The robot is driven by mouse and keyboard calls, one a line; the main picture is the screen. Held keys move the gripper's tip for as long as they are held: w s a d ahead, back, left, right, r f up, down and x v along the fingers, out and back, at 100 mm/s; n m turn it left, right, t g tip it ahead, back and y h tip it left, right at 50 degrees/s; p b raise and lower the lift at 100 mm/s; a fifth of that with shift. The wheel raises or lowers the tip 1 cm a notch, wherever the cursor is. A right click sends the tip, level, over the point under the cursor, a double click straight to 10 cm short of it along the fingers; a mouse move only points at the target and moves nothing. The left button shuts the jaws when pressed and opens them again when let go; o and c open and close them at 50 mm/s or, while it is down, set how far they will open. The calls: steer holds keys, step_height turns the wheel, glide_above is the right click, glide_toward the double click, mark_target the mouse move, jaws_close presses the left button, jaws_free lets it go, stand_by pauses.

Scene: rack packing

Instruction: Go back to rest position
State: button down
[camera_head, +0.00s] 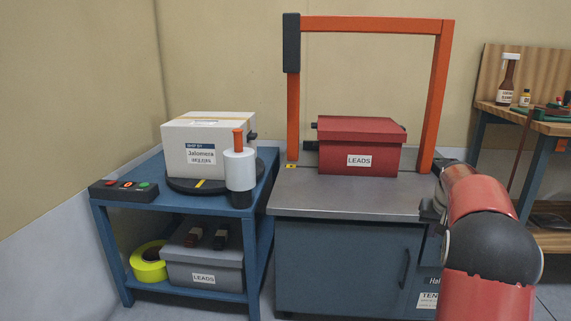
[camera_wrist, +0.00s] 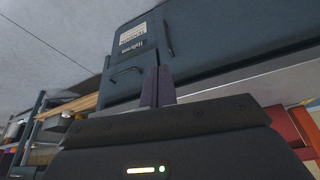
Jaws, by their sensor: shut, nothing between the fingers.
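My gripper (camera_wrist: 158,87) shows in the wrist view, its two dark fingers together with nothing between them. It is in front of a dark blue-grey cabinet (camera_wrist: 200,45), and the wrist picture is turned over. In the head view my red and black arm fills the lower right, by the right end of the metal-topped bench (camera_head: 345,203). The gripper's fingertips cannot be made out there.
A red LEADS box (camera_head: 360,135) sits on the bench under an orange frame (camera_head: 370,24). A white carton (camera_head: 208,150) and a white-and-orange dispenser (camera_head: 239,170) stand on the blue cart (camera_head: 100,207) at left. A wooden workbench (camera_head: 540,125) is behind my arm.

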steer(key=s+a+r+n, duration=0.1)
steer(key=s+a+r, duration=0.2)
steer(key=s+a, duration=0.25)
steer(key=s+a+r+t+y, duration=0.1)
steer(key=s+a+r, duration=0.2)
steer(key=s+a, duration=0.3)
steer(key=s+a+r+n, duration=0.1)
steer(key=s+a+r, duration=0.25)
steer(key=a, duration=0.45)
steer(key=s+a+f, duration=0.2)
steer(key=s+a, duration=0.1)
steer(key=s, duration=0.4)
steer(key=s+a+f+n, duration=0.1)
steer(key=s+a+f, duration=0.1)
steer(key=s, duration=0.4)
steer(key=s+a+f+n, duration=0.1)
steer(key=s+a+f, duration=0.2)
steer(key=s, duration=0.4)
steer(key=shift+s+a+y, duration=0.3)
steer(key=shift+a, duration=0.5)
steer(key=shift+w, duration=0.1)
